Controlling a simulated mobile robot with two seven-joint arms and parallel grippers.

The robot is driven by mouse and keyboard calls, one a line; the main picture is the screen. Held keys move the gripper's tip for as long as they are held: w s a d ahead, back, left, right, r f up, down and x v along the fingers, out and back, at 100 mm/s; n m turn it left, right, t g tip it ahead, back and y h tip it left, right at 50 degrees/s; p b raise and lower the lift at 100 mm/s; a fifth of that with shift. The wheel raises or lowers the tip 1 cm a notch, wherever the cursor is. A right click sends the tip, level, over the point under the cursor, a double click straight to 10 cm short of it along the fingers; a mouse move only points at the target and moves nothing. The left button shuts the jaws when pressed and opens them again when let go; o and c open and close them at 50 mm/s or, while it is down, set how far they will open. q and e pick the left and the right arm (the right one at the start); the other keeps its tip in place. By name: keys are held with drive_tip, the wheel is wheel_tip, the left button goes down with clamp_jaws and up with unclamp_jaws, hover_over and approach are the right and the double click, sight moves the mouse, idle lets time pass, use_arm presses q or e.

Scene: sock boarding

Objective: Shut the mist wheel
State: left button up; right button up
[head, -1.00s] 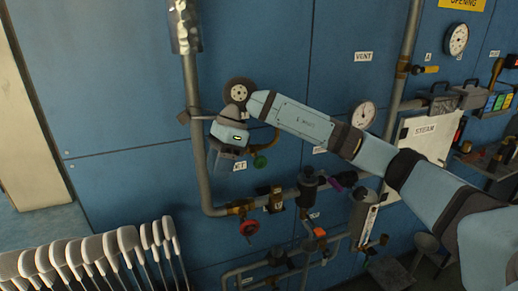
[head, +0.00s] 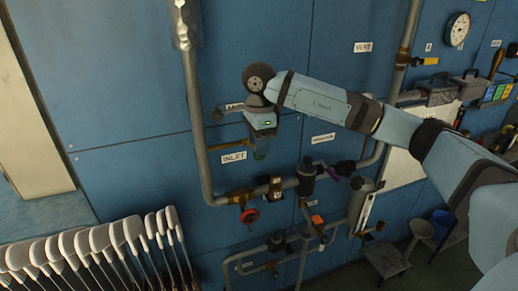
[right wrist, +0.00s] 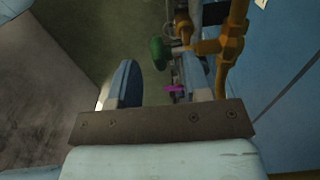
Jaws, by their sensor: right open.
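A small green wheel (head: 260,155) sits on the pipework of the blue wall, just below my right gripper (head: 261,145) in the head view. A label partly hidden by my arm (head: 234,106) is above it; I cannot read it fully. In the right wrist view the green wheel (right wrist: 158,53) shows edge-on beside a brass valve body (right wrist: 232,40). My right gripper (right wrist: 160,82) is open, with the wheel ahead in the gap between its fingers. I cannot tell whether a finger touches it. My left gripper is not in view.
A red wheel (head: 250,215) and a purple handle (head: 358,182) are on lower pipes. The INLET label (head: 233,156) is left of the green wheel. A vertical grey pipe (head: 197,130) runs close by on the left. White sock boards (head: 75,250) stand at lower left.

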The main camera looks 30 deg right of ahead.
sight(259, 161)
wheel_tip(259, 161, down, 3)
drive_tip(key=shift+r, duration=0.15)
drive_tip(key=shift+c, duration=0.2)
clamp_jaws()
drive_tip(key=shift+f, duration=0.25)
